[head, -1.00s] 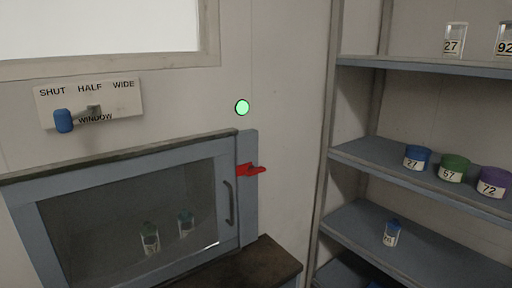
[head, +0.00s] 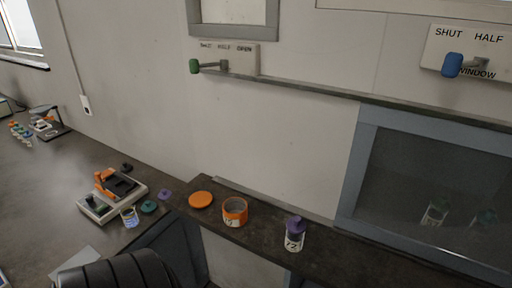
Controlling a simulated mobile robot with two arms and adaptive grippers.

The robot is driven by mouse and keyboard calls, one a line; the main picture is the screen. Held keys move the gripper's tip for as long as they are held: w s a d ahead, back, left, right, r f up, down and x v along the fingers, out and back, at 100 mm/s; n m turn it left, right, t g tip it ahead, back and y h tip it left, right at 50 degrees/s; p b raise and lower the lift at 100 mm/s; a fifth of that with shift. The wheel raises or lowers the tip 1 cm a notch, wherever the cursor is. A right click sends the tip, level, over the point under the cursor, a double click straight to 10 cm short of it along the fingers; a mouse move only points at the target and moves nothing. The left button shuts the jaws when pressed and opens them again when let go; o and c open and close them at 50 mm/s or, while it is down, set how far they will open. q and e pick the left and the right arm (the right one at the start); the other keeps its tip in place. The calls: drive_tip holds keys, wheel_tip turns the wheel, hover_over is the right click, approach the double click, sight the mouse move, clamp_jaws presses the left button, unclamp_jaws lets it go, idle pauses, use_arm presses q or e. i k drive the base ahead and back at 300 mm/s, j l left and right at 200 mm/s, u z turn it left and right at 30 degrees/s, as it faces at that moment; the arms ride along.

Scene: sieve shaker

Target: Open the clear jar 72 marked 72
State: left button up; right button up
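The clear jar marked 72 (head: 293,242) stands upright on the dark ledge below the wall, right of centre in the head view. A purple lid (head: 296,225) sits on top of it. Its white label faces me. Neither of my grippers is in view.
An orange open container (head: 235,211) and an orange lid (head: 200,199) are left of the jar. A blue-framed glass cabinet (head: 352,172) is to its right. The left bench holds an orange-and-black device (head: 116,185), a small clear jar (head: 129,217) and loose lids. A black ribbed shape (head: 118,271) fills the bottom left.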

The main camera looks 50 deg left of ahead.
sight(293, 243)
drive_tip(key=u, duration=1.2)
drive_tip(key=j, duration=0.1)
